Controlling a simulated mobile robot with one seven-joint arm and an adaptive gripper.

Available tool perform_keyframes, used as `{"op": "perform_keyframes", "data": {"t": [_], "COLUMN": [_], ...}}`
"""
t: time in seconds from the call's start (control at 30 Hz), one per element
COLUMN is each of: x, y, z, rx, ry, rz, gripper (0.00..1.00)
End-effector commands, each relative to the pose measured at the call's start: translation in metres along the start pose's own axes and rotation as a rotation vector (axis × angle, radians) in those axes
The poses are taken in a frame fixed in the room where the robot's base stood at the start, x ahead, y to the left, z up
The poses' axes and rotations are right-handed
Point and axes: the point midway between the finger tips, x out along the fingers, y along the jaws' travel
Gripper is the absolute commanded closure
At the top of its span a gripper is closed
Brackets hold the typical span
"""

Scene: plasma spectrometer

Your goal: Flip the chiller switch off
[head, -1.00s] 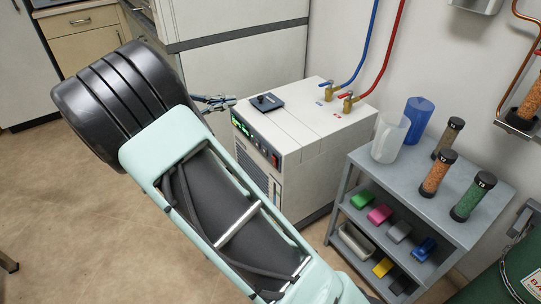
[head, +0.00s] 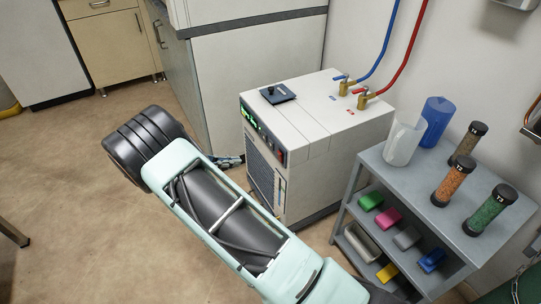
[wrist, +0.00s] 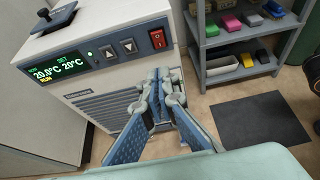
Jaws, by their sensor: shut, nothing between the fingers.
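The chiller (head: 318,118) is a white box with a dark front panel. In the wrist view its display (wrist: 61,66) is lit and reads 20.0°C, SET 20°C and RUN. Right of the arrow buttons (wrist: 120,47) is a red rocker switch (wrist: 158,39); I cannot tell clearly which side is pressed. My gripper (wrist: 162,78) is shut and empty. Its tips appear just below the red switch in the wrist view, in front of the grille; contact is not clear. In the head view my gripper (head: 232,161) is left of the chiller's front, partly hidden by my arm.
A grey shelf cart (head: 385,172) with jugs, labelled cylinders and coloured boxes stands right of the chiller. Blue (head: 381,45) and red (head: 405,50) hoses rise from valves on its top. A dark square (head: 277,94) with a knob lies there. Floor at left is clear.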

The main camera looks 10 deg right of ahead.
Motion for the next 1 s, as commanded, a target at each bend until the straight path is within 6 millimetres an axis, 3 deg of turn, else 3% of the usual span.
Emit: {"op": "perform_keyframes", "data": {"t": [0.27, 0.7, 1.0], "x": [0.017, 0.107, 0.132], "y": [0.000, -0.001, 0.000], "z": [0.000, 0.000, 0.020], "rx": [0.002, 0.003, 0.002], "ry": [-0.003, -0.001, -0.001], "rz": [-0.003, -0.003, 0.000], "gripper": [1.00, 1.00, 1.00]}}
